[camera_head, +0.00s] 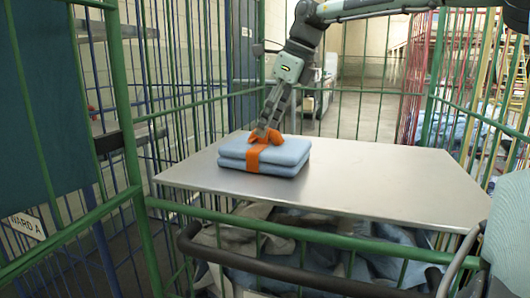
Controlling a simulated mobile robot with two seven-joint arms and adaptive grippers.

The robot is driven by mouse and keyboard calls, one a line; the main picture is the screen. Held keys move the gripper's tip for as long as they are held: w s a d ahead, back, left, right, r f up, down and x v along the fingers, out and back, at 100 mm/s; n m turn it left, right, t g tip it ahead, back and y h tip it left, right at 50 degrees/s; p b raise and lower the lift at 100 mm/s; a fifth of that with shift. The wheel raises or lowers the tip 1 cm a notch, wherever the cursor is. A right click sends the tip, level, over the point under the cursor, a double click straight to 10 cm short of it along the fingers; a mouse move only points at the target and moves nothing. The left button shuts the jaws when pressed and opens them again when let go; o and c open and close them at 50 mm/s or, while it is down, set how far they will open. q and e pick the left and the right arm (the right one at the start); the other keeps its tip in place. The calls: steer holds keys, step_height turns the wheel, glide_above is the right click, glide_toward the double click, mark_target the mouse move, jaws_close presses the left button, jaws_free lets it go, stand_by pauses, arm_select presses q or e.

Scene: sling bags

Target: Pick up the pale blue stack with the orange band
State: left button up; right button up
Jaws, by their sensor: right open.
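The pale blue stack (290,156) is a folded pile lying flat on the metal shelf (380,180), left of the shelf's middle. An orange band (254,157) runs around it, with a raised orange part (270,138) on top. My right gripper (263,130) reaches down from above, its fingertips at the raised orange part of the band. It is open. The picture is too small to tell whether the fingers touch the band. My left gripper is not in view.
Green cage bars stand around the shelf, with a green rail (300,233) along the near side. A dark handle bar (300,275) crosses in front. Grey and blue cloth (290,222) lies below. The shelf's right side is clear.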

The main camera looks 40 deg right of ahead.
steer(key=shift+w+f, duration=0.1)
steer(key=shift+f, duration=0.25)
steer(key=shift+c, duration=0.4)
jaws_close()
steer(key=shift+r, duration=0.15)
